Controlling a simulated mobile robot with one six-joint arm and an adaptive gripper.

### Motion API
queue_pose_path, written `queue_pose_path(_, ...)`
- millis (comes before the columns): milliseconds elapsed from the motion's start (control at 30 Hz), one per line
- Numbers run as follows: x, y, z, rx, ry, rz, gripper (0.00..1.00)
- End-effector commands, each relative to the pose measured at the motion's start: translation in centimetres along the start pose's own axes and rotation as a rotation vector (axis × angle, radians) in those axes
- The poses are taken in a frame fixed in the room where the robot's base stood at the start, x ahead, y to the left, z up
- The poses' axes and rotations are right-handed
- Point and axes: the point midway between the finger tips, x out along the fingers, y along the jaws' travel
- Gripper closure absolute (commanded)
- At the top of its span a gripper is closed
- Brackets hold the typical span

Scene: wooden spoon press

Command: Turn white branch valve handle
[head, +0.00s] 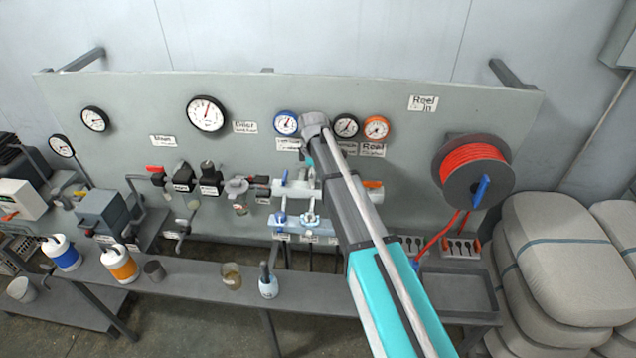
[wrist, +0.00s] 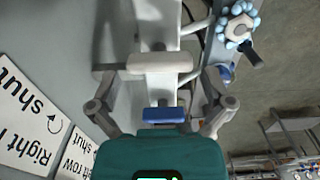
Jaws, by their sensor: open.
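A white valve handle (wrist: 160,63) lies crosswise on a white pipe (wrist: 158,22) near the middle of the wrist view. My gripper (wrist: 160,77) is open, with one finger on each side of the handle. A blue handle (wrist: 163,114) shows closer to my palm, between the finger bases. In the head view my arm covers part of the white manifold (head: 293,188), and the white handle cannot be made out clearly there.
A light blue round valve wheel (wrist: 238,27) is at the upper right of the wrist view. Printed labels (wrist: 28,108) are at the left. In the head view, gauges (head: 286,123) line the panel above, a red hose reel (head: 474,170) is right, and a bottle (head: 268,283) stands on the shelf below.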

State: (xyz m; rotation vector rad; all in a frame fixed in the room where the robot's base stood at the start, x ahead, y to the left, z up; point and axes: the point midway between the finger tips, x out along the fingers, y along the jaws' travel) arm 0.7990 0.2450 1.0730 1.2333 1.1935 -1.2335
Motion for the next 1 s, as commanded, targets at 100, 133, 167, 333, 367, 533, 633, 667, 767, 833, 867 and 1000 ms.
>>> queue_pose_path(100, 0.9, 0.0, 0.0, 0.0, 0.0, 0.0, 0.0)
queue_pose_path(133, 1.0, 0.0, 0.0, 0.0, 0.0, 0.0, 0.0)
queue_pose_path(167, 1.1, 0.0, 0.0, 0.0, 0.0, 0.0, 0.0)
queue_pose_path(333, 1.4, 0.0, 0.0, 0.0, 0.0, 0.0, 0.0)
queue_pose_path(367, 1.4, 0.0, 0.0, 0.0, 0.0, 0.0, 0.0)
queue_pose_path(533, 1.3, 0.0, 0.0, 0.0, 0.0, 0.0, 0.0)
queue_pose_path(633, 1.3, 0.0, 0.0, 0.0, 0.0, 0.0, 0.0)
queue_pose_path(667, 1.3, 0.0, 0.0, 0.0, 0.0, 0.0, 0.0)
queue_pose_path(767, 1.3, 0.0, 0.0, 0.0, 0.0, 0.0, 0.19)
queue_pose_path(833, 1.3, 0.0, 0.0, 0.0, 0.0, 0.0, 0.32)
queue_pose_path(867, 1.3, 0.0, 0.0, 0.0, 0.0, 0.0, 0.37)
queue_pose_path(1000, 1.3, -0.1, 2.3, 0.006, 0.0, 0.0, 0.59)
